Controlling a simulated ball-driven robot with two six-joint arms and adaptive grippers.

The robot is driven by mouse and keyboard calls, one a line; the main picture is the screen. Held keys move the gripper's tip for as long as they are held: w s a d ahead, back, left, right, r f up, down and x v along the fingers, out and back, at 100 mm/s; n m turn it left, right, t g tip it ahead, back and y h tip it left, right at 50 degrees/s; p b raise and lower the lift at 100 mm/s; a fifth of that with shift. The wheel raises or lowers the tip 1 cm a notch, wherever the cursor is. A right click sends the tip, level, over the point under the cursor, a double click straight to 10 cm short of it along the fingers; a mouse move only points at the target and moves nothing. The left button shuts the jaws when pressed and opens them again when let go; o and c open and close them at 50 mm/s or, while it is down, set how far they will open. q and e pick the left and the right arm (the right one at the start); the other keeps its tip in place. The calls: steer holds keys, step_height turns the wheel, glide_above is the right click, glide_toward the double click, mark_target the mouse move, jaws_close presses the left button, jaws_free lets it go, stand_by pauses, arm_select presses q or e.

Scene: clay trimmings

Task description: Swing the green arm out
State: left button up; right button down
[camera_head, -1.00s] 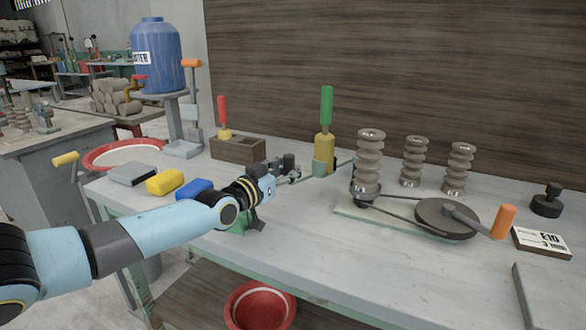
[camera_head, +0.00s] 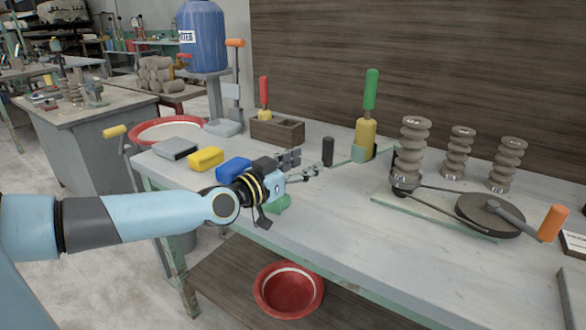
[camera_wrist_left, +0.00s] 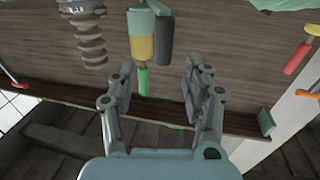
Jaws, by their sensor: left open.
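The green arm (camera_head: 347,159) is a short, low bar on the bench, running left from the foot of a yellow post (camera_head: 365,138) with a green handle. A dark upright cylinder (camera_head: 328,151) stands at its left end. In the left wrist view, which looks inverted, the cylinder (camera_wrist_left: 165,40) hangs beside the yellow post (camera_wrist_left: 142,47), ahead of my fingers. My left gripper (camera_head: 306,164) is open and empty, left of the cylinder and apart from it. Its spread fingers show in the left wrist view (camera_wrist_left: 160,72). My right gripper is out of view.
A wooden box (camera_head: 290,134) with a red-handled tool stands behind my gripper. Blue (camera_head: 233,170) and yellow (camera_head: 206,159) blocks lie left. A belt-driven wheel (camera_head: 490,215) with an orange handle and ribbed insulators (camera_head: 413,150) stand right. The front bench middle is clear.

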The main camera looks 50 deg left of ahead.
arm_select(q)
steer(key=shift+s+d, duration=0.15)
steer(key=shift+s, duration=1.4)
